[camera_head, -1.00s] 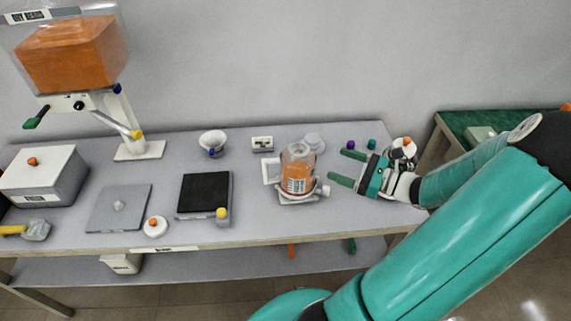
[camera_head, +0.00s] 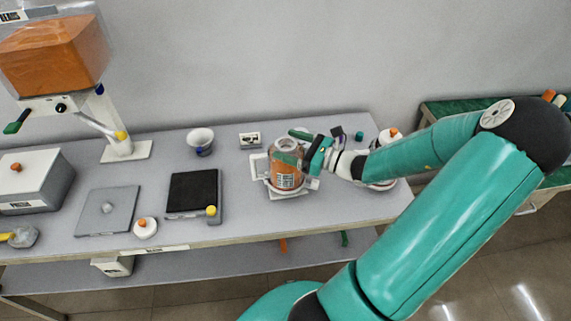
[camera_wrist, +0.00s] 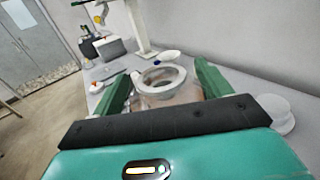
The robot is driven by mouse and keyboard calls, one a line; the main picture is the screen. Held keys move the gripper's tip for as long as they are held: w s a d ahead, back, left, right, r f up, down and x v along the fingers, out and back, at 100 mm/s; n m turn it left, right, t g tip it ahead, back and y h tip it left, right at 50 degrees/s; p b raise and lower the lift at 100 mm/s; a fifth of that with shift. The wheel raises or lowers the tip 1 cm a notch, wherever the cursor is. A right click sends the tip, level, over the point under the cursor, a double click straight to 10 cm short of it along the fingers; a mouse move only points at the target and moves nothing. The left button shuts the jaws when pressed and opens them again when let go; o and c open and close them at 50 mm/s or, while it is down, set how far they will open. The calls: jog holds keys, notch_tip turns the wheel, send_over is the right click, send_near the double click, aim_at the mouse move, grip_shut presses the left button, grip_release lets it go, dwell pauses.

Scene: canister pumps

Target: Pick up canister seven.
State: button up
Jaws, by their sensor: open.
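The canister (camera_head: 287,178) is a clear jar with orange contents, a grey ring-shaped top and a barcode label. It stands upright on a white stand (camera_head: 258,166) on the grey table; I cannot read a number on it. My gripper (camera_head: 300,145) is open at the canister's upper right side. In the wrist view the canister's ring top (camera_wrist: 160,76) lies between the two green fingers (camera_wrist: 163,88), one on each side. The canister's lower body is hidden there by my gripper's palm. I cannot tell whether either finger touches it.
A black-topped scale (camera_head: 193,190), a white bowl (camera_head: 201,142) and a small white meter (camera_head: 250,140) stand left of the canister. A dispenser with an orange hopper (camera_head: 52,55) stands at the far left. A wall runs behind the table.

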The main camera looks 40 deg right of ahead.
jog(key=shift+w+a, duration=0.25)
jog(key=shift+w, duration=0.45)
grip_shut()
jog(key=shift+r, duration=0.1)
